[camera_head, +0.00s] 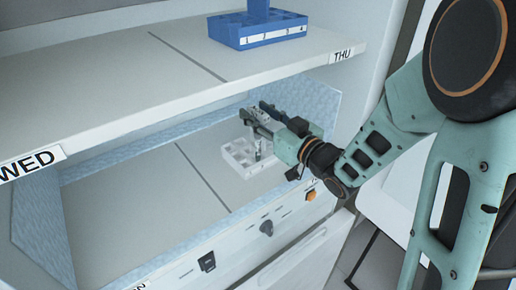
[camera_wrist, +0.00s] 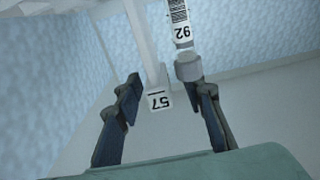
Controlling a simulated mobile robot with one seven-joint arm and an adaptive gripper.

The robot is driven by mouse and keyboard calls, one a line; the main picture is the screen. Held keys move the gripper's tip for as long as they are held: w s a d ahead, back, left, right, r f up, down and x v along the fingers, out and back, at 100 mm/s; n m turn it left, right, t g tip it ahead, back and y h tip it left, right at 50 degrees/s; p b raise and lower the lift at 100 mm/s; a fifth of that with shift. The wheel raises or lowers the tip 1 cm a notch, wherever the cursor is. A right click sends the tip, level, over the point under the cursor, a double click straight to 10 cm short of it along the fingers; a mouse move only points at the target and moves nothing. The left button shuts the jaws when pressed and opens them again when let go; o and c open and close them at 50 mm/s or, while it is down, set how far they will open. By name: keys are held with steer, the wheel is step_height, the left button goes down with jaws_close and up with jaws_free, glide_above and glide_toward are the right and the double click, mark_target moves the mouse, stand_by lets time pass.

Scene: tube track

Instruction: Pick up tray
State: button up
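A white tray (camera_head: 236,158) with square compartments sits on the lower shelf, near its right end. My gripper (camera_head: 258,116) is above the tray and hides part of it. In the wrist view my gripper (camera_wrist: 168,96) is open, with its two dark fingers apart. A white upright post (camera_wrist: 148,50) with a "57" label reaches between the fingers; gaps show on both sides. A tube (camera_wrist: 180,25) with a barcode, a "92" label and a grey cap (camera_wrist: 189,68) is beside the post, near the right finger. A second tray (camera_head: 259,32), blue, stands on the upper shelf.
The upper shelf (camera_head: 120,70), labelled WED and THU, overhangs the lower shelf (camera_head: 135,210). A pale blue textured panel (camera_head: 322,104) stands at the right end of the lower bay. The lower shelf's left part is bare. A switch (camera_head: 207,262) and a knob (camera_head: 266,228) are on the front.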

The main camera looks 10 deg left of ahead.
jaws_close()
steer(key=shift+r, duration=0.2)
